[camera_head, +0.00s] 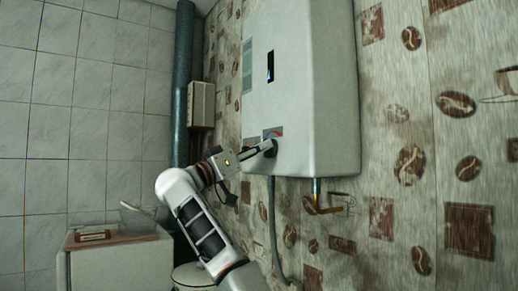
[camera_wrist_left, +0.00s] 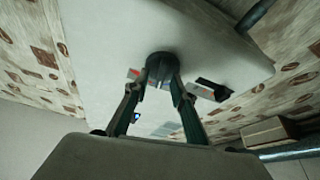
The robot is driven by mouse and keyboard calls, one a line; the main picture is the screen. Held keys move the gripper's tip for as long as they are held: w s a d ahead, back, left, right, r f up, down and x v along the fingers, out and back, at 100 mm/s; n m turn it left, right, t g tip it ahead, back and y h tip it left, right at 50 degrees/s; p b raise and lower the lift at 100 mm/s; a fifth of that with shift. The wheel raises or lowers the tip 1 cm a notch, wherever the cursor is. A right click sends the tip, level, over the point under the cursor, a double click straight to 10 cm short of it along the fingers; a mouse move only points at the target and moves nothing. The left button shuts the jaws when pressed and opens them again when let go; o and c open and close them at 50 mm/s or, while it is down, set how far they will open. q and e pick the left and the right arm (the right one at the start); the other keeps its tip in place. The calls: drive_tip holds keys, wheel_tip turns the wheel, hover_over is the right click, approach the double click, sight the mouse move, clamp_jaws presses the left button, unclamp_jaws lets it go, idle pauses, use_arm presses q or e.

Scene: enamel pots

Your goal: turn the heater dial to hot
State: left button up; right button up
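The white heater (camera_head: 305,90) hangs on the patterned wall. Its black round dial (camera_wrist_left: 162,64) is on the front face, with a red and white marking beside it. The dial shows in the head view at the lower edge of the heater (camera_head: 270,149), partly covered by my gripper. My left gripper (camera_head: 262,148) reaches it from the left. In the left wrist view its two fingertips (camera_wrist_left: 162,80) sit on either side of the dial and appear to touch it. The dial's pointer position cannot be made out. My right gripper is in neither view.
A pipe with a yellow valve handle (camera_head: 318,207) and a grey hose (camera_head: 272,225) hang below the heater. A dark vertical pipe (camera_head: 183,80) and a small beige box (camera_head: 201,104) are to the left. A white cabinet (camera_head: 115,262) stands low at left.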

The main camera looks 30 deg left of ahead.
use_arm(q)
drive_tip(key=shift+w, duration=0.1)
clamp_jaws()
